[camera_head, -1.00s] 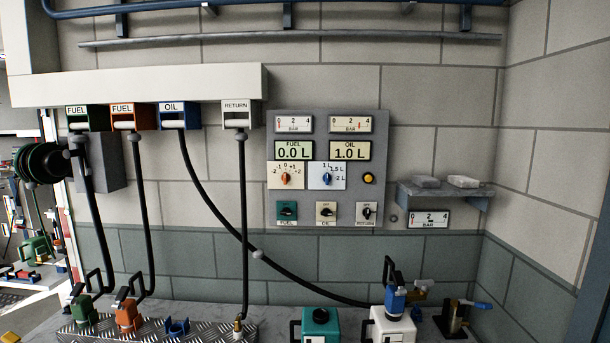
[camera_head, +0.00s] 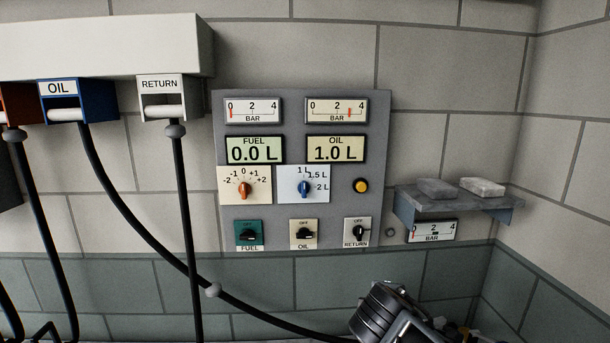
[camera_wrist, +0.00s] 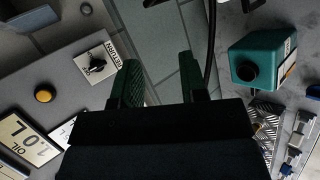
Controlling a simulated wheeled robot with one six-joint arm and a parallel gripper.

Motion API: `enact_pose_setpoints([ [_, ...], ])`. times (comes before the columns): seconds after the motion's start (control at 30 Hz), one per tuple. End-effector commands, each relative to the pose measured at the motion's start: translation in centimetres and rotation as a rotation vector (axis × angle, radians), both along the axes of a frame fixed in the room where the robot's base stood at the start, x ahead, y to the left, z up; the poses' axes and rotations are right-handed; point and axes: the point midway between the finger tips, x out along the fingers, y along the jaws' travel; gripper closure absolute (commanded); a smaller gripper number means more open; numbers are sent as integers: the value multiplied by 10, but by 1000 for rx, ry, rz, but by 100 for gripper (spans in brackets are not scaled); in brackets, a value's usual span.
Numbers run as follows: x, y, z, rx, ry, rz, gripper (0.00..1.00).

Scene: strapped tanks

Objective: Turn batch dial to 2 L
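The batch dial (camera_head: 304,188) is a blue knob on a white plate marked 1 L, 1.5 L and 2 L. It sits on the grey wall panel under the OIL display (camera_head: 336,149), which reads 1.0 L. Its pointer looks roughly upright, near the 1 L mark. In the wrist view my gripper (camera_wrist: 158,64) has its two dark fingers apart with nothing between them. The wrist view is tilted and shows the OIL display (camera_wrist: 22,143) at lower left, with a white plate edge beside it; the blue knob is hidden there. My gripper is apart from the panel.
An orange knob (camera_head: 243,189) sits left of the dial and a yellow button (camera_head: 361,186) right. FUEL, OIL and RETURN switches (camera_head: 358,232) line the panel bottom. A small shelf (camera_head: 470,199) juts out right. Black hoses (camera_head: 184,220) hang left. A teal container (camera_wrist: 262,58) shows in the wrist view.

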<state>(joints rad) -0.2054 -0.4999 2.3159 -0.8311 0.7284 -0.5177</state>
Motion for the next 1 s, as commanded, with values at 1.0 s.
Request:
enact_pose_setpoints([
  [1.0, 144, 143, 184, -1552, -195, 868, 61],
])
